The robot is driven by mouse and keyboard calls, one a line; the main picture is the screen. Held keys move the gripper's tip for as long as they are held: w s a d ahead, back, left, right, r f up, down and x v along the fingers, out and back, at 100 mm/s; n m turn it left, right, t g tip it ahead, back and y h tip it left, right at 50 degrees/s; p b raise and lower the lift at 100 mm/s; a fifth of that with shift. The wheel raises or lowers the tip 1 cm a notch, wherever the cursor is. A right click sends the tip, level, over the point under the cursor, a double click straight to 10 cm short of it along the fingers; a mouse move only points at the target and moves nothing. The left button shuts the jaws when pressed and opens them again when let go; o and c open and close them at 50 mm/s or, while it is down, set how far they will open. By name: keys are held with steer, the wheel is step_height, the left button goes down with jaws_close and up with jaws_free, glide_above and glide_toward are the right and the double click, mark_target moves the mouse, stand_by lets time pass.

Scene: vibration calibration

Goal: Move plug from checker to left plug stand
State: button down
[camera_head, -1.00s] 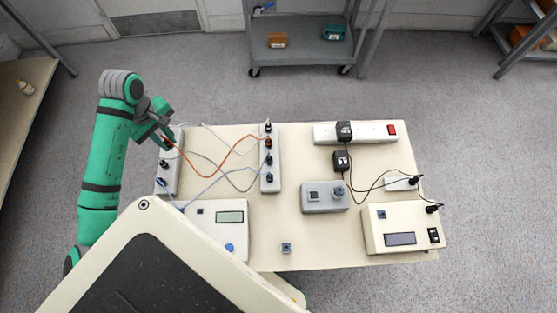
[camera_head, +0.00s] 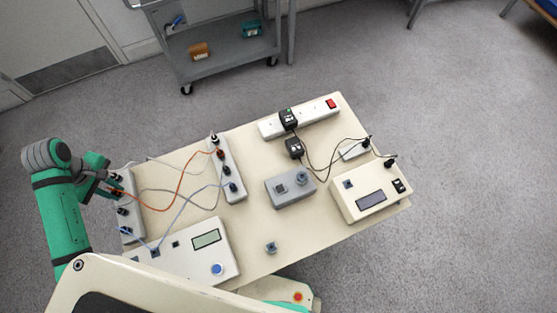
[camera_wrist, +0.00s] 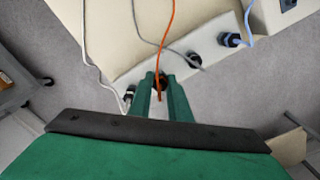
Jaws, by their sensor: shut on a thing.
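My gripper (camera_head: 110,184) is at the upper part of the left plug stand (camera_head: 133,207), a pale block on the table's left edge. It is shut on the plug of the orange cable, which shows between the fingertips (camera_wrist: 160,84) in the wrist view. The fingers mostly hide the plug, so I cannot tell how deep it sits in the stand. The stand also shows in the wrist view (camera_wrist: 211,46), with a grey-cable plug (camera_wrist: 193,60) and a blue-cable plug (camera_wrist: 230,40). A pale box with a display (camera_head: 205,239) and blue button, perhaps the checker, stands nearby.
The right plug stand (camera_head: 231,178) holds several plugs, joined by cables to the left side. A grey box (camera_head: 290,194), a white power strip (camera_head: 315,115) and another display box (camera_head: 350,207) stand farther right. Loose cables (camera_head: 180,193) cross the table between the stands.

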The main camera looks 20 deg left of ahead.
mark_target(114, 192)
steer(key=shift+f+m, duration=0.3)
steer(key=shift+m, duration=0.5)
steer(key=shift+f, duration=0.35)
stand_by(2.0)
steer(key=c, duration=1.6)
jaws_free()
steer(key=shift+r, duration=0.15)
steer(key=shift+r, duration=2.35)
